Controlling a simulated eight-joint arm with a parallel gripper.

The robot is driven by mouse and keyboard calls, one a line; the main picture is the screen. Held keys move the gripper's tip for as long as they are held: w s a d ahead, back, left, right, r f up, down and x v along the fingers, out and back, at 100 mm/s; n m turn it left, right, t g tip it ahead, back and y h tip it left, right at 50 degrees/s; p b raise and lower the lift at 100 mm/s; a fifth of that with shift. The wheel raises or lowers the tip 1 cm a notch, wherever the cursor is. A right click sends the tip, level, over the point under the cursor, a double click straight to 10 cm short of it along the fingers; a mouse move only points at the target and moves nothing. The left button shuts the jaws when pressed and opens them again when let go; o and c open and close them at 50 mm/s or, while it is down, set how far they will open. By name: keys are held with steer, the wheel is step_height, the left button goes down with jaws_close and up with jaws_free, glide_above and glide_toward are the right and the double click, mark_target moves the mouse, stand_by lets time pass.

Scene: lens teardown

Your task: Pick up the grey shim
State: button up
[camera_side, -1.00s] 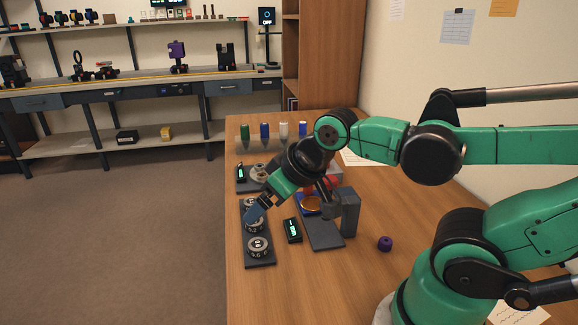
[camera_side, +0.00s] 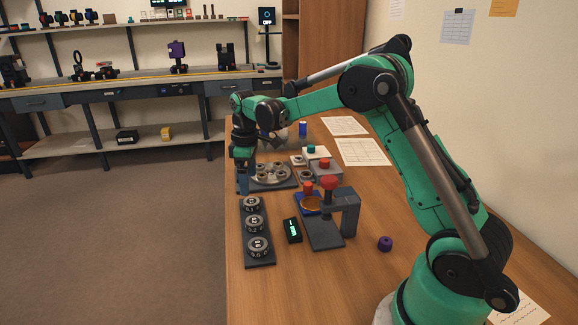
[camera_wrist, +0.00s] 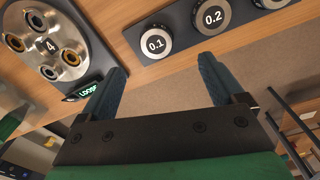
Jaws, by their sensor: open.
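Three round grey discs with dark number faces sit in a row on a dark tray (camera_side: 263,262). In the wrist view two read 0.1 (camera_wrist: 155,43) and 0.2 (camera_wrist: 212,17); a third shows only partly at the top edge. I cannot tell whether any of them is the grey shim, and no other piece is clearly it. My gripper (camera_wrist: 158,70) is open with nothing between its blue fingers. In the side view my gripper (camera_side: 243,187) hangs pointing down just beyond the tray's far end, beside the silver round plate (camera_side: 285,180).
The silver plate, marked 4 in the wrist view (camera_wrist: 75,42), holds several rings and stands by a display reading LOOSE (camera_wrist: 87,89). A grey press-like stand (camera_side: 349,210), a small display (camera_side: 292,230) and a purple knob (camera_side: 385,243) stand nearer. The table's left edge is close.

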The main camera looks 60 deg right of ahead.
mark_target(251, 201)
steer(key=shift+w+d+f, duration=0.1)
steer(key=shift+d+f, duration=0.15)
steer(key=shift+f, duration=0.5)
step_height(251, 201, down, 5)
steer(key=c, duration=1.3)
steer(key=shift+r, duration=0.1)
